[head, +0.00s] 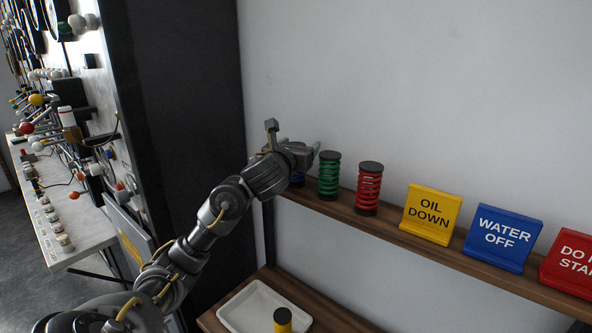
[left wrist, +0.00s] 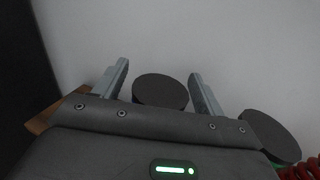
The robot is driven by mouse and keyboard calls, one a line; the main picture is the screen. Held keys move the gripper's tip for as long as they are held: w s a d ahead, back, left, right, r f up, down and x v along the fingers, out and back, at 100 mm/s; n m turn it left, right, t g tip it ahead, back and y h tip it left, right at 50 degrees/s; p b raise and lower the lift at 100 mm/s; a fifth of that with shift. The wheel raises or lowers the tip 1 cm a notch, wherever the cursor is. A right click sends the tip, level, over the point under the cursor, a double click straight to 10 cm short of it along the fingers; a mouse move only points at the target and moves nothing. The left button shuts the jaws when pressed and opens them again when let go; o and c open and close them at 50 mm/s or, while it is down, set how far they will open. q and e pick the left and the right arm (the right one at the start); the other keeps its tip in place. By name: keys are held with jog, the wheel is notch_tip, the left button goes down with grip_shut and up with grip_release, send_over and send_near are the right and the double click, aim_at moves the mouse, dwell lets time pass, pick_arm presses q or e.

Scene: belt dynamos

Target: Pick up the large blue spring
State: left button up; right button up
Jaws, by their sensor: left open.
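The large blue spring (head: 298,181) stands on the upper wooden shelf at its left end, mostly hidden behind my left gripper in the head view. My left gripper (head: 294,140) is open at the spring. In the left wrist view a round black cap (left wrist: 160,91), which fits the blue spring's top, lies between the two open fingers (left wrist: 160,82). Gaps show on both sides of the cap, so the fingers do not appear to press on it. The coils are hidden below the gripper body there. My right gripper is not in view.
A green spring (head: 329,178) and a red spring (head: 369,190) stand close to the right on the shelf (head: 340,209). Yellow, blue and red signs follow. A white tray (head: 250,301) lies on a lower shelf. A dark cabinet side (head: 190,90) stands left.

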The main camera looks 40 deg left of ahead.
pick_arm(q)
jog(key=shift+s+r, duration=0.15)
jog(key=shift+s, duration=0.05)
jog(key=shift+c, duration=0.5)
jog(key=shift+w, duration=0.1)
jog(key=c, duration=1.2)
jog(key=shift+o, duration=0.2)
